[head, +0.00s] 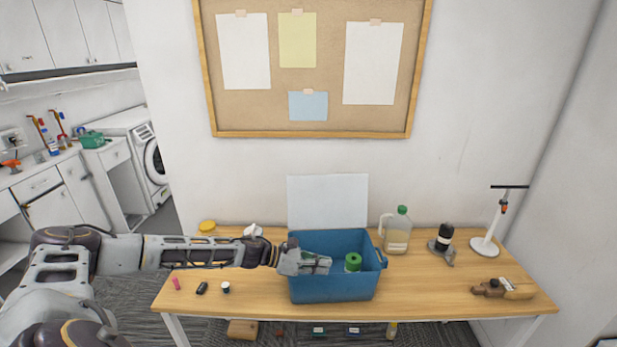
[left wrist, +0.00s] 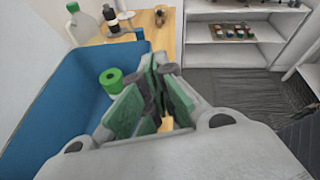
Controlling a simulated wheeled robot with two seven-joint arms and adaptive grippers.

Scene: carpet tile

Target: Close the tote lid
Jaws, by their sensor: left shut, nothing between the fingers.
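The blue tote (head: 332,288) stands open on the wooden table. Its pale lid (head: 328,200) appears as a flat white panel standing upright behind the back rim; whether it is hinged there I cannot tell. My left gripper (head: 324,262) reaches in from the left over the tote's opening, shut and empty. In the left wrist view its green-padded fingers (left wrist: 158,82) are over the tote, whose blue wall (left wrist: 50,108) shows at left. A green-topped roll (head: 353,262) is inside the tote, right of the gripper; it also shows in the left wrist view (left wrist: 111,83). My right gripper is not in view.
A jug with a green cap (head: 397,232), a dark bottle (head: 444,237) and a white stand (head: 488,245) are right of the tote. A brown tool (head: 502,289) lies at the front right. Small items, including a black one (head: 202,288), lie at the left. A corkboard (head: 312,132) hangs above.

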